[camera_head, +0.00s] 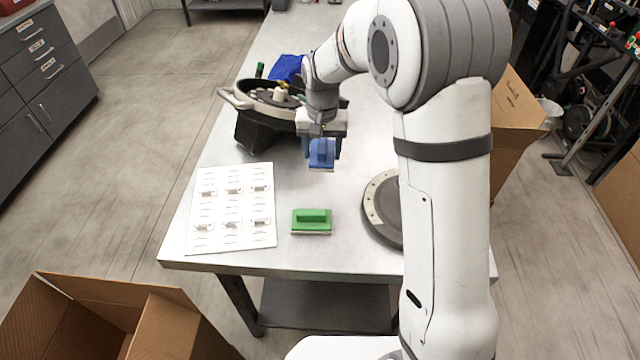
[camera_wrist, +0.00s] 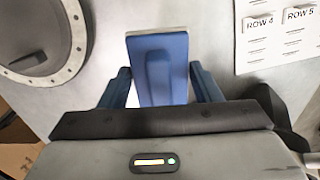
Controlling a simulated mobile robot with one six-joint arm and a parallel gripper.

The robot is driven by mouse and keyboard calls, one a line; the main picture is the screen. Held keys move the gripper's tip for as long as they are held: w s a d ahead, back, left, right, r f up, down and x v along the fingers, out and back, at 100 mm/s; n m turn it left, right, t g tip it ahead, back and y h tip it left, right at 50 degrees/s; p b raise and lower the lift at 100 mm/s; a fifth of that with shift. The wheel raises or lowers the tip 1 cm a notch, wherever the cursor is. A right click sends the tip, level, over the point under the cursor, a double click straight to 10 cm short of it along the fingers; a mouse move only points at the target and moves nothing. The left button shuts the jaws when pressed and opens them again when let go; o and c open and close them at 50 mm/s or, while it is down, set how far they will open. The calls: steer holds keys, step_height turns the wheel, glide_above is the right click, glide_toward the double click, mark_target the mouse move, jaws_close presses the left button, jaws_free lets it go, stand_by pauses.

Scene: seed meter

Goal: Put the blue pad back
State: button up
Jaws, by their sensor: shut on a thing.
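The blue pad (camera_head: 321,153) has a raised handle and a pale underside. My gripper (camera_head: 322,148) is shut on it and holds it over the table, in front of the black seed meter (camera_head: 262,112). In the wrist view the blue pad (camera_wrist: 158,70) sits between the two fingers of my gripper (camera_wrist: 160,88). A green pad (camera_head: 311,221) lies on the table below and nearer. Whether the blue pad touches the table is hard to tell.
A white board with labelled rows (camera_head: 233,208) lies left on the table (camera_head: 300,262). A round grey disc (camera_head: 381,209) lies right, partly behind my arm. A blue cloth (camera_head: 287,68) lies behind the meter. Cardboard boxes stand at lower left (camera_head: 110,315) and right (camera_head: 515,120).

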mark_target(321, 187)
step_height(321, 187, down, 10)
steer(key=shift+s+a+f+p, duration=0.1)
steer(key=shift+p, duration=0.8)
steer(key=o, duration=0.9)
steer(key=shift+o, duration=0.2)
